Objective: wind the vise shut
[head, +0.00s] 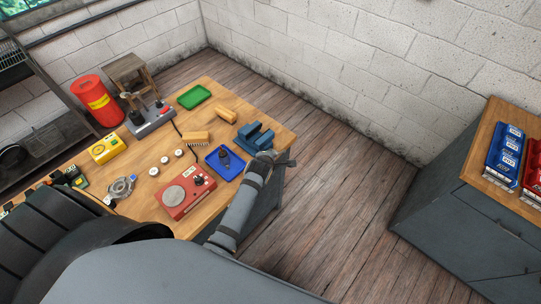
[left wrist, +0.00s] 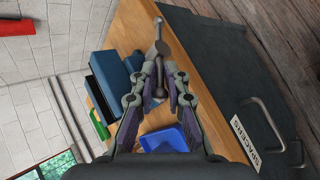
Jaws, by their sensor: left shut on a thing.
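The blue vise (head: 250,134) stands at the right edge of the wooden workbench (head: 145,200). A gap shows between its jaws. In the left wrist view the vise (left wrist: 108,84) is left of my fingers. My left gripper (left wrist: 158,68) is shut on the handle bar, with one finger on each side. In the head view my left gripper (head: 280,160) is small and dark beside the vise. My right gripper is not in view.
A blue tray (head: 212,160) with a dark part lies near the vise. A grey cabinet (head: 455,225) stands right, with open floor between.

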